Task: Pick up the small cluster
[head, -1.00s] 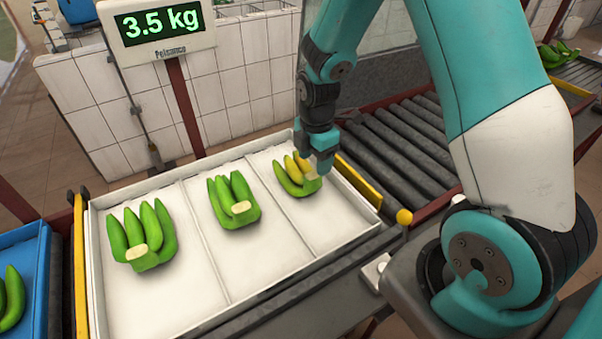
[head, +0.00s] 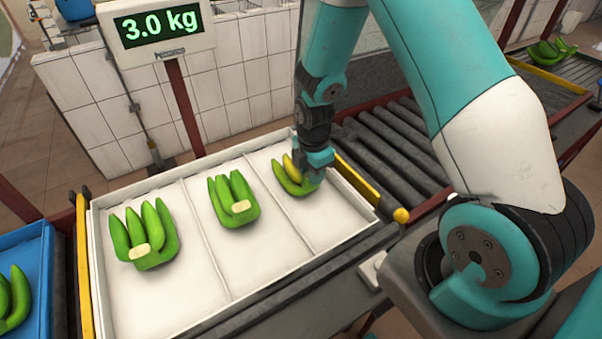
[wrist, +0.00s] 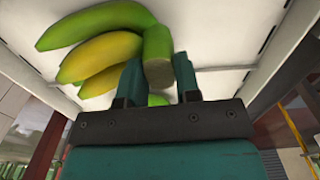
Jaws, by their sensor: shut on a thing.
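The small cluster (head: 288,179), green with yellow fruit, is in the right compartment of the white tray (head: 225,291). My gripper (head: 313,170) is at its right end and hides the cut crown in the head view. In the wrist view my gripper (wrist: 157,66) has one finger on each side of the crown and is shut on it; the small cluster's fruits (wrist: 100,52) fan out to the left. Whether the cluster touches the tray floor I cannot tell. Larger green clusters lie in the middle compartment (head: 232,202) and the left compartment (head: 144,236).
Low dividers and a raised rim bound the tray compartments. A scale display (head: 157,27) on a post behind the tray reads 3.0 kg. A roller conveyor (head: 392,150) is to the right. A blue crate (head: 38,262) with green bananas is at the left edge.

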